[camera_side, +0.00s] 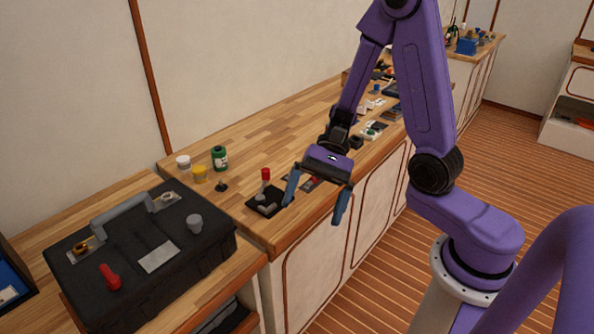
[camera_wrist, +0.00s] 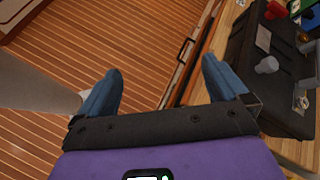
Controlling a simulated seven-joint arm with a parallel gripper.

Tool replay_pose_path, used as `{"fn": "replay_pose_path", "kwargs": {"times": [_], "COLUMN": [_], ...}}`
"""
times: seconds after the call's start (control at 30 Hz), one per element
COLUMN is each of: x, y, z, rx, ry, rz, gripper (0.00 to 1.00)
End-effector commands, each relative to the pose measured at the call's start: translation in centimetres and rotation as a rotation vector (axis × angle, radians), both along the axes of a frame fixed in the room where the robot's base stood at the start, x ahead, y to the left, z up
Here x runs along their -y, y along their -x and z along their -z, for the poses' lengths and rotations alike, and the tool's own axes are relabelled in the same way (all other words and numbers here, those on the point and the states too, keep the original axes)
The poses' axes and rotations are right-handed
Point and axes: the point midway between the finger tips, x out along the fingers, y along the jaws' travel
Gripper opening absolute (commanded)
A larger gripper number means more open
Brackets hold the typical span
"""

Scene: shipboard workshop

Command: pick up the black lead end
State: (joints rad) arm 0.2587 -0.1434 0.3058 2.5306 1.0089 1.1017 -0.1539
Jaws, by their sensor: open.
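I cannot make out for certain which thing is the black lead end. A small dark piece (camera_side: 221,186) stands on the wooden bench, in front of a green jar, in the side view. My gripper (camera_side: 316,197) is open and empty, with its blue fingers spread at the bench's front edge, to the right of that piece and apart from it. In the wrist view my gripper (camera_wrist: 162,65) has floor and the bench edge between and beyond its fingers, and no lead end can be told there.
A black case (camera_side: 185,252) with a handle, a red knob (camera_side: 109,277) and a grey knob (camera_side: 194,223) sits at left; it also shows in the wrist view (camera_wrist: 247,88). Yellow (camera_side: 199,174) and green (camera_side: 220,158) jars stand behind.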

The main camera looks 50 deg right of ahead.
Motion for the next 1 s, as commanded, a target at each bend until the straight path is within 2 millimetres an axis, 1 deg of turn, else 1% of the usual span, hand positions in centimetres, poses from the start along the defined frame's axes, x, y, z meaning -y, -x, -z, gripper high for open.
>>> {"fn": "replay_pose_path", "kwargs": {"times": [0.1, 0.27, 0.47, 0.6, 0.67, 0.8, 1.0], "x": [0.4, 1.6, 4.0, 6.4, 7.6, 10.5, 15.2], "y": [-2.1, -4.9, -7.9, -9.5, -10.0, -10.8, -10.5], "z": [0.3, 0.7, 1.4, 2.1, 2.5, 3.4, 5.0], "rx": [-0.047, -0.098, -0.146, -0.173, -0.182, -0.202, -0.221], "ry": [-0.049, -0.115, -0.196, -0.252, -0.274, -0.328, -0.400], "rz": [0.176, 0.410, 0.705, 0.916, 1.005, 1.216, 1.523], "gripper": [1.00, 1.00, 1.00, 1.00, 1.00, 1.00, 1.00]}}
